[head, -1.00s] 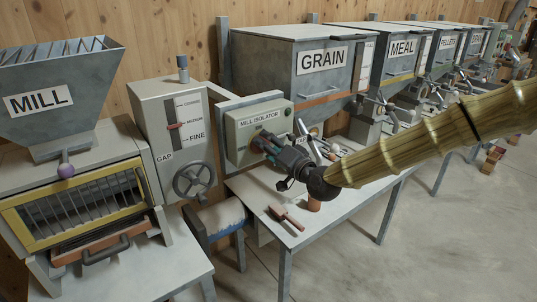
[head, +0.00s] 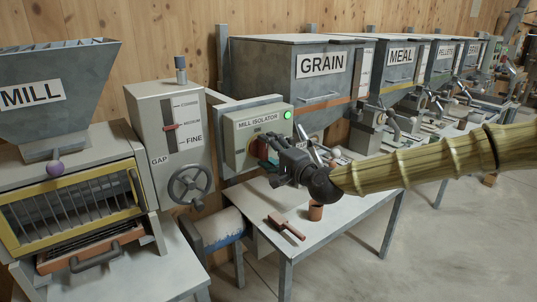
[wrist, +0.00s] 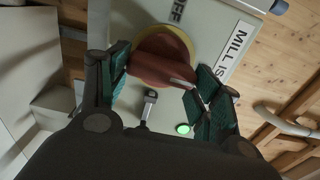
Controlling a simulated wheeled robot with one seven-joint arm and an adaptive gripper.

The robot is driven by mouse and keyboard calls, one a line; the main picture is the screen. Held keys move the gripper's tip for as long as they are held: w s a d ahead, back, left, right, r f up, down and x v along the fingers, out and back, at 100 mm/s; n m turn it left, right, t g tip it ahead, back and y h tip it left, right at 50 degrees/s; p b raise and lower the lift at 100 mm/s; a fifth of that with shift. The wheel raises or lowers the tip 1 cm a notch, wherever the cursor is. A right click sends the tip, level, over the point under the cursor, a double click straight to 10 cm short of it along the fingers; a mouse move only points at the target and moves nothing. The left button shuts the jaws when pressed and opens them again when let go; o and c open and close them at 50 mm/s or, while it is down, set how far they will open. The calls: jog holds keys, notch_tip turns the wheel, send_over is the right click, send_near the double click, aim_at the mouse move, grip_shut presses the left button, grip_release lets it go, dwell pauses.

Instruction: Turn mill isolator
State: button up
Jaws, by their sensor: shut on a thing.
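The mill isolator is a grey-green box (head: 233,128) labelled MILL ISOLATOR, beside the gap-setting cabinet in the head view. A green lamp (head: 288,114) glows at its upper right; the lamp also shows in the wrist view (wrist: 183,129). In the wrist view the red rotary handle (wrist: 160,57) sits on a yellow disc (wrist: 167,30), near an OFF label. My gripper (wrist: 160,76) is shut on the red handle, with green-padded fingers on both sides of it. In the head view my gripper (head: 271,148) covers much of the handle.
The GRAIN hopper (head: 322,78) stands right. The floor in front is clear.

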dwell(0.4)
jog(key=o, duration=1)
jog(key=v, duration=1.2)
jog(key=shift+f, duration=0.1)
